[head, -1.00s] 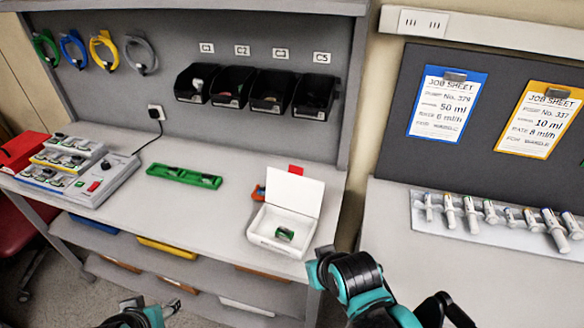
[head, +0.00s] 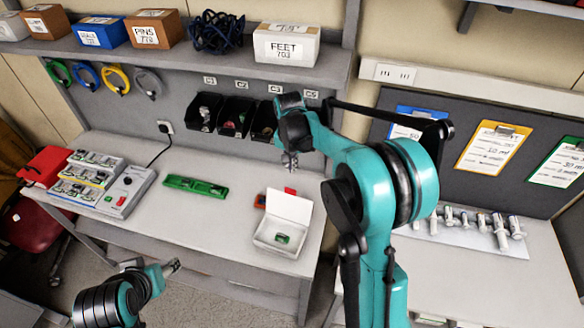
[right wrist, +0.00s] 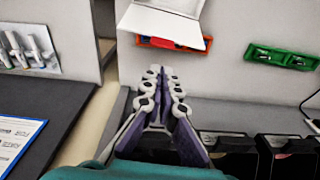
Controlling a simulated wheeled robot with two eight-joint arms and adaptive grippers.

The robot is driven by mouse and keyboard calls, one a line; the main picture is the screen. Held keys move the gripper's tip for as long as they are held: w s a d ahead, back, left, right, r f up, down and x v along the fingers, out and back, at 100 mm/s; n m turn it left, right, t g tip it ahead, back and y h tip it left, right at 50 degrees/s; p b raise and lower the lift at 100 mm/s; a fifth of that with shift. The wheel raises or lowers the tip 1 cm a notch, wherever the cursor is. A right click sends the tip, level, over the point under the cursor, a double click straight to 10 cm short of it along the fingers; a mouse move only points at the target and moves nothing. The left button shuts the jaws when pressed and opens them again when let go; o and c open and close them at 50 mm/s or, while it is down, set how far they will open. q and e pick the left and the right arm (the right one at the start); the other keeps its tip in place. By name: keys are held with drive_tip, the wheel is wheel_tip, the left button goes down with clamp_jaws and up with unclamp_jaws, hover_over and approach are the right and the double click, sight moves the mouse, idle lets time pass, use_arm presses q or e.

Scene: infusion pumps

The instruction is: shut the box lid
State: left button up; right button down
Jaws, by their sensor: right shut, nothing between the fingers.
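The white box (head: 260,243) sits on the left bench near its front right corner. Its lid (head: 290,206) stands open, tilted up at the back edge. A small green item (head: 282,238) lies inside. In the right wrist view part of the white lid (right wrist: 165,22) shows at the top; the inside of the box is out of that view. My right gripper (head: 290,163) is shut and empty, raised behind and above the lid, apart from it. Its closed fingers (right wrist: 161,75) point toward the lid. My left gripper (head: 173,267) is low in front of the bench, empty and too small to judge.
An orange-red holder (head: 260,200) stands just behind the box. A green tray (head: 195,186) lies to its left. Black bins (head: 237,117) hang on the back panel behind my right gripper. The shelf above holds boxes, including the white FEET box (head: 287,46).

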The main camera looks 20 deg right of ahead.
use_arm(q)
drive_tip(key=shift+s+r, duration=0.1)
drive_tip(key=shift+r, duration=0.6)
use_arm(e)
wheel_tip(320, 180, down, 10)
drive_tip(key=w, duration=0.1)
drive_tip(key=shift+w+d, duration=0.15)
drive_tip(key=shift+d, duration=0.2)
